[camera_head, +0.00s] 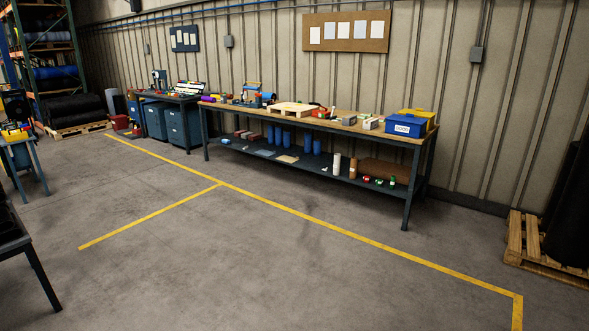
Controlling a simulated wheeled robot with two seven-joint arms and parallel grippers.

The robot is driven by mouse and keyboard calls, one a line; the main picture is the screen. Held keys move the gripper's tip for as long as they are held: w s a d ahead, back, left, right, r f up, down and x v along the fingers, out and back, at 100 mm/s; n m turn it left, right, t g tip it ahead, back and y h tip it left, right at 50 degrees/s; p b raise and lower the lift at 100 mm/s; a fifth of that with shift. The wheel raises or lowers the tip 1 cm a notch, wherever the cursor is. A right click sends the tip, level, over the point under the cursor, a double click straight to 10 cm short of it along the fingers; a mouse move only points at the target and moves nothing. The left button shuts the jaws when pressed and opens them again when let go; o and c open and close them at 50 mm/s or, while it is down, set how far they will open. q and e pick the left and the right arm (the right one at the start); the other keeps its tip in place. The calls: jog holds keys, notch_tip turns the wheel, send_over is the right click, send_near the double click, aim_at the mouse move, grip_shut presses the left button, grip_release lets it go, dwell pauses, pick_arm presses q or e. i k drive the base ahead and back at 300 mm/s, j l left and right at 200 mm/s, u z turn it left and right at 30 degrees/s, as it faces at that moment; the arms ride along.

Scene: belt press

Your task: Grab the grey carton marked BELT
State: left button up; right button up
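A long workbench (331,126) with a wooden top stands against the far wall. Toward its right end sit small pale boxes, one greyish-white (371,123) and one beside it to the left (349,120). They are too small for me to read any marking, so I cannot tell whether either is the grey carton marked BELT. Neither of my grippers is in view.
A blue box (405,126) with a white label and a yellow box (418,116) stand at the bench's right end. Yellow lines (221,184) mark the open concrete floor in front. A pallet (529,243) lies at the right; a dark table (18,243) is at the left edge.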

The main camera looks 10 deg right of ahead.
aim_at(348, 120)
jog(key=i+l+z, duration=0.6)
jog(key=i, duration=0.15)
jog(key=i+l+z, duration=0.1)
jog(key=i+z, duration=0.2)
jog(key=i, duration=0.15)
jog(key=i+z, duration=0.3)
jog(key=i, duration=1.85)
jog(key=i+l+u, duration=0.2)
jog(key=i+u, duration=0.2)
jog(key=i, duration=0.25)
jog(key=i+l+u, duration=0.45)
jog(key=i, duration=0.2)
jog(key=i+l+u, duration=0.4)
jog(key=i+l, duration=0.15)
jog(key=i+j+z, duration=0.25)
jog(key=i+j, duration=0.25)
jog(key=i, duration=0.15)
